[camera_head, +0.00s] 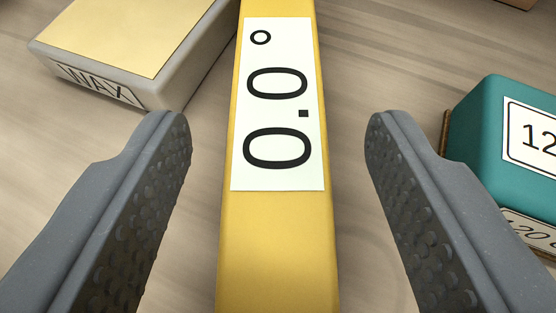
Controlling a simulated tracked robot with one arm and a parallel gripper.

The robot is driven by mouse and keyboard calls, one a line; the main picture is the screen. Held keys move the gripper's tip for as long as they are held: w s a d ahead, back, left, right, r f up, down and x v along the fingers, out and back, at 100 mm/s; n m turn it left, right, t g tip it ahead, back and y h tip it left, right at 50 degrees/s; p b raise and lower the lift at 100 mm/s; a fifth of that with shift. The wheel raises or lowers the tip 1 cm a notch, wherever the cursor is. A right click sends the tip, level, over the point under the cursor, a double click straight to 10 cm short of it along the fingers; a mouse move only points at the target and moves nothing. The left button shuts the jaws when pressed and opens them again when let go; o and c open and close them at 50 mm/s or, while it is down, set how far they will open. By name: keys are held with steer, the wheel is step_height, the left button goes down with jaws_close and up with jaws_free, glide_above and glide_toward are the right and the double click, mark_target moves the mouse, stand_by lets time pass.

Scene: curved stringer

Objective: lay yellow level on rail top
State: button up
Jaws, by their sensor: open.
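The yellow level (278,245) runs from top to bottom through the middle of the view. A white label on it reads "0.0°", turned sideways. Both ends of the level are cut off by the frame. My gripper (278,135) is open, with one grey finger on each side of the level. Clear gaps show between the level and both fingers. I cannot tell how far the fingertips are above the level or the surface. The rail top is not in view.
A grey block marked "WAX" with a pale yellow top (125,45) lies at the upper left.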

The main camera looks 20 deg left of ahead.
steer(key=v, duration=0.9)
steer(key=shift+p, duration=0.45)
